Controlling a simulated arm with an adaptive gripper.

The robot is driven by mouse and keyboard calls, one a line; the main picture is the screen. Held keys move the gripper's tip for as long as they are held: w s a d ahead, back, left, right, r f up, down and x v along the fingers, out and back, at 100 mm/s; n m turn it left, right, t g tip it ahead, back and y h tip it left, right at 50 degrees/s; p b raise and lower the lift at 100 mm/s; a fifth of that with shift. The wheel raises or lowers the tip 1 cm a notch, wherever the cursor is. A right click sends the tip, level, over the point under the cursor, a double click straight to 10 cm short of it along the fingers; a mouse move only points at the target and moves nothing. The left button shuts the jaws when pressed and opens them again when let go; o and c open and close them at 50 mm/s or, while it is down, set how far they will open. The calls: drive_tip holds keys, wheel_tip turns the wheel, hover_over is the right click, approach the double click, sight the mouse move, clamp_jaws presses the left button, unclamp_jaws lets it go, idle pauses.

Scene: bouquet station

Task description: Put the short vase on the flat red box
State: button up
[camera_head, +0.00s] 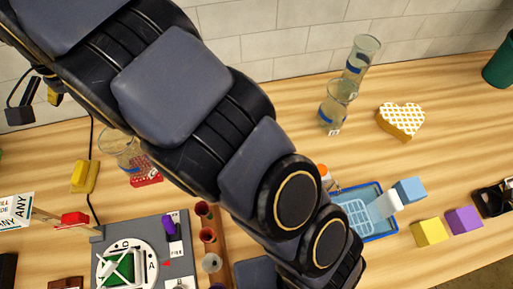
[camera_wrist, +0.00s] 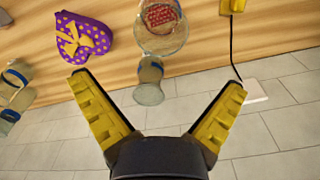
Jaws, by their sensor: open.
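In the wrist view, my gripper (camera_wrist: 158,82) is open, its yellow-padded fingers spread wide with nothing held. A small clear glass vase (camera_wrist: 149,88) appears between the fingertips, beyond them. Next to it is a rounder, wider glass vessel (camera_wrist: 178,44), with the flat red box (camera_wrist: 162,17) showing through or under it. Whether the glass stands on the box or only overlaps it, I cannot tell. In the head view, the red patterned box (camera_head: 147,178) lies beside glassware (camera_head: 115,140), partly behind my arm. Which glass is the short vase is unclear. My gripper is out of sight there.
A shorter glass (camera_head: 334,108) and a taller one (camera_head: 364,54) stand near the wall, with a heart-shaped box (camera_head: 402,121) to their right. A purple heart box (camera_wrist: 84,42) lies left in the wrist view. A yellow block (camera_head: 85,176) and black cable are nearby.

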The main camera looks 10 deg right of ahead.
drive_tip(key=s+d+r+n, duration=0.1)
drive_tip(key=s+d+r, duration=0.1)
drive_tip(key=d, duration=0.7)
drive_tip(key=s+d+r, duration=0.3)
drive_tip(key=d, duration=0.7)
drive_tip(key=s+d+f+n, duration=0.1)
drive_tip(key=s+d, duration=0.5)
drive_tip(key=s, duration=0.3)
drive_tip(key=s+d+f+n+g, duration=0.1)
drive_tip(key=s+d+n, duration=0.1)
drive_tip(key=s+d, duration=0.5)
drive_tip(key=shift+s+f+g, duration=0.15)
drive_tip(key=shift+s+g, duration=0.15)
drive_tip(key=shift+s, duration=0.85)
